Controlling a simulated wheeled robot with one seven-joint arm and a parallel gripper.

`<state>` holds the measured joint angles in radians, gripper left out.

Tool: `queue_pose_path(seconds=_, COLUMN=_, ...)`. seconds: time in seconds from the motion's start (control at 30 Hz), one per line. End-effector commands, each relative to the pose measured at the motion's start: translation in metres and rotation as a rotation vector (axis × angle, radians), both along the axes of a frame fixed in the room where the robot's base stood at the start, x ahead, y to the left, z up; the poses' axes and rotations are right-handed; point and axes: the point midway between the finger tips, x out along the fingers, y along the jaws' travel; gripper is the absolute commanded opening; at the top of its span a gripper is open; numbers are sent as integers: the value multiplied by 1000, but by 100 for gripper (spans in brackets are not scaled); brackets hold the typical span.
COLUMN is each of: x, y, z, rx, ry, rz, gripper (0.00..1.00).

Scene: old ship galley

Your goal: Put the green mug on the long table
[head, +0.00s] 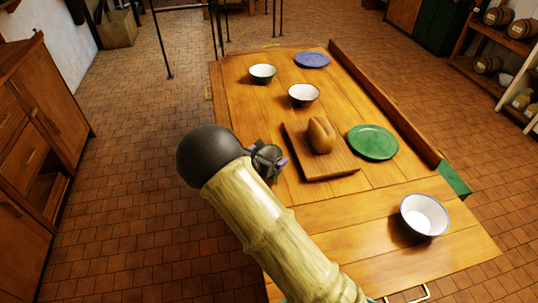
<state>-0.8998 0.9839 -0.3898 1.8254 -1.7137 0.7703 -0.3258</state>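The long wooden table (235,100) runs from the lower right to the upper middle of the head view. My gripper (270,162) is at the table's left edge, mostly hidden behind the dark round end of my arm. I cannot tell from this view whether its fingers are apart or hold something. A small dark grey-green shape with a purplish edge shows there, too small to tell apart from the gripper. I make out no green mug clearly.
On the table are a cutting board (335,168) with a loaf (321,135), a green plate (373,142), a blue plate (312,60) and several bowls, one (424,216) near the right front. Bare wood shows at the table's left. Cabinets (40,130) stand left; shelves (495,75) right.

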Motion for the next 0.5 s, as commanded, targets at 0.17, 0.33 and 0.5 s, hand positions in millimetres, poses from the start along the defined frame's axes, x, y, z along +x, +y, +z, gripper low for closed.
queue_pose_path(seconds=0.17, x=0, y=0, z=1, rx=0, ry=0, rz=0, gripper=94)
queue_pose_path(seconds=0.33, x=-8, y=6, z=6, rx=1, ry=1, rz=3, gripper=94)
queue_pose_path(seconds=0.5, x=-32, y=20, z=18, rx=3, ry=0, rz=6, gripper=94)
